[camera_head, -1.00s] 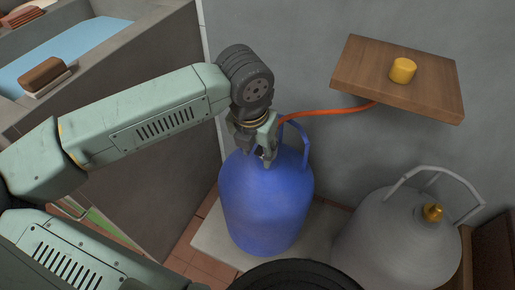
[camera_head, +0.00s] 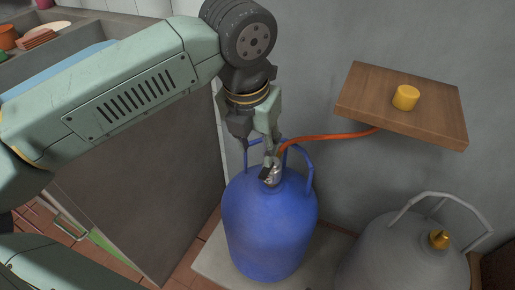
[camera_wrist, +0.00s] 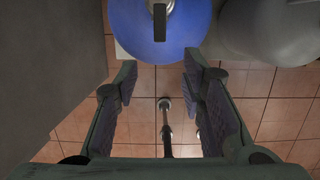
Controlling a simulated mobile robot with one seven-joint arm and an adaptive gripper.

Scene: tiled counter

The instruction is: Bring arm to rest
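My gripper (camera_head: 258,138) is above the blue gas bottle (camera_head: 268,222) in the head view. The blue bottle (camera_wrist: 150,45) shows at the top of the wrist view, beyond the fingertips. A metal valve fitting with a dark lever (camera_head: 268,172) sits on top of the bottle, and an orange hose (camera_head: 325,137) runs from it to the right. My arm is raised and bent over the bottle.
A grey gas bottle (camera_head: 405,255) with a brass valve stands at the right. A wooden shelf (camera_head: 425,118) with a yellow cylinder (camera_head: 405,97) is on the wall above it. A counter (camera_head: 150,170) stands at the left. Tiled floor (camera_wrist: 145,80) lies below.

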